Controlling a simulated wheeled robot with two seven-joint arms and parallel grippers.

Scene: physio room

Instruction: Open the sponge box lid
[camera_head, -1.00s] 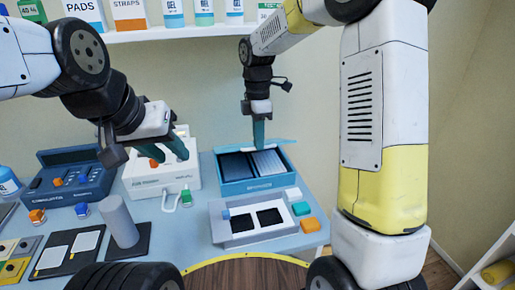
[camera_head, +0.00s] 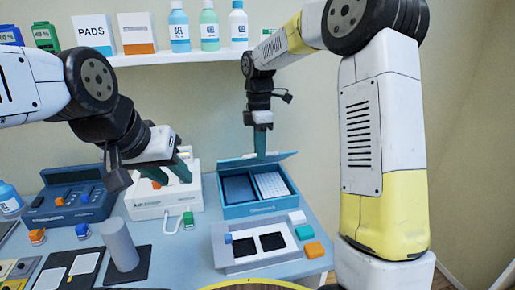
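The blue sponge box (camera_head: 262,210) stands at the back right of the table. Its lid (camera_head: 232,167) is raised along the back and the inside shows, with a dark section on the left and a pale gridded section on the right. My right gripper (camera_head: 260,155) points straight down at the lid's back edge. Its fingers look like one teal piece, so the gap between them cannot be seen, and contact with the lid is unclear. My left gripper (camera_head: 168,174) has its teal fingers apart, in front of the white device left of the box, holding nothing visible.
A grey tray (camera_head: 232,262) with black pads sits in front of the box, beside white, teal and orange blocks (camera_head: 315,250). The white device (camera_head: 145,204), a dark blue case (camera_head: 70,212) and a grey cylinder (camera_head: 119,245) are left. A shelf (camera_head: 180,57) with bottles hangs above.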

